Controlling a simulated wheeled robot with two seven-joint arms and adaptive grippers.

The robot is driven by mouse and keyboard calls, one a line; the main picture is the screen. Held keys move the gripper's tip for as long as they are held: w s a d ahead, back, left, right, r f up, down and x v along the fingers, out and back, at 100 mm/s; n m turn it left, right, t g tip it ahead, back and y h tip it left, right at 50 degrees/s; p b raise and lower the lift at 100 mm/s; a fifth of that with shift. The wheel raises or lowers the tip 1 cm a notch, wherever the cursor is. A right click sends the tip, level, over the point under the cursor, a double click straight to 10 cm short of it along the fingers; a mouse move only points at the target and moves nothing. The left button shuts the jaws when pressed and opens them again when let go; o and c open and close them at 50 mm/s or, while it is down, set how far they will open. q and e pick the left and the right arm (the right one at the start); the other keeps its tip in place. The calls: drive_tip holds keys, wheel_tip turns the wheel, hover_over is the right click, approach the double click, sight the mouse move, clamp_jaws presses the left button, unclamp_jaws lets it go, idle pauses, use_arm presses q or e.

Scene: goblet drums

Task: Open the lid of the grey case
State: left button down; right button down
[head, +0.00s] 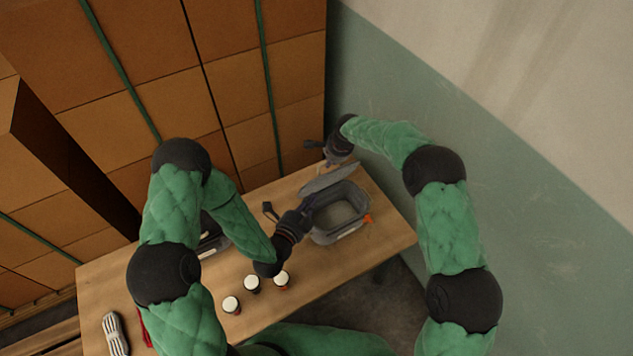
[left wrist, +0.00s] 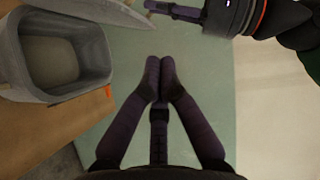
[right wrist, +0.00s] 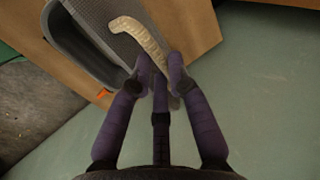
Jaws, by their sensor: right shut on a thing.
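The grey case (head: 318,236) stands on the wooden table, an orange tab at its front right. Its grey lid (head: 328,178) is raised and tilted, and the inside shows. The case (left wrist: 98,60) and lid (left wrist: 85,8) also show in the left wrist view. My right gripper (head: 331,162) is at the lid's far side.
Three small white-topped drums (head: 252,284) stand near the table's front edge. A striped object (head: 115,333) lies at the left end. Stacked cardboard boxes (head: 230,80) rise behind the table; a green and beige wall (head: 520,150) is on the right.

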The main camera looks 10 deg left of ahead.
sight(320, 178)
use_arm(q)
drive_tip(key=shift+w+a+f+x, duration=0.15)
drive_tip(key=shift+a+x, duration=0.3)
drive_tip(key=shift+x, duration=1.65)
drive_tip(key=shift+w+a+x, duration=0.15)
drive_tip(key=shift+a+x, duration=0.3)
drive_tip(key=shift+x, duration=1.65)
drive_tip(key=shift+w+a+f+x, duration=0.15)
drive_tip(key=shift+a+x, duration=0.3)
drive_tip(key=shift+x, duration=1.65)
drive_tip(key=shift+r, duration=0.1)
drive_tip(key=shift+w+a, duration=0.55)
drive_tip(key=shift+w, duration=0.2)
drive_tip(key=shift+w+a+n, duration=0.2)
drive_tip(key=shift+n, duration=0.1)
use_arm(e)
drive_tip(key=shift+s, duration=0.15)
use_arm(q)
drive_tip(key=shift+r, duration=0.1)
use_arm(e)
drive_tip(key=c, duration=1.1)
unclamp_jaws()
drive_tip(key=shift+c, duration=0.2)
use_arm(q)
drive_tip(key=shift+s+d, duration=0.1)
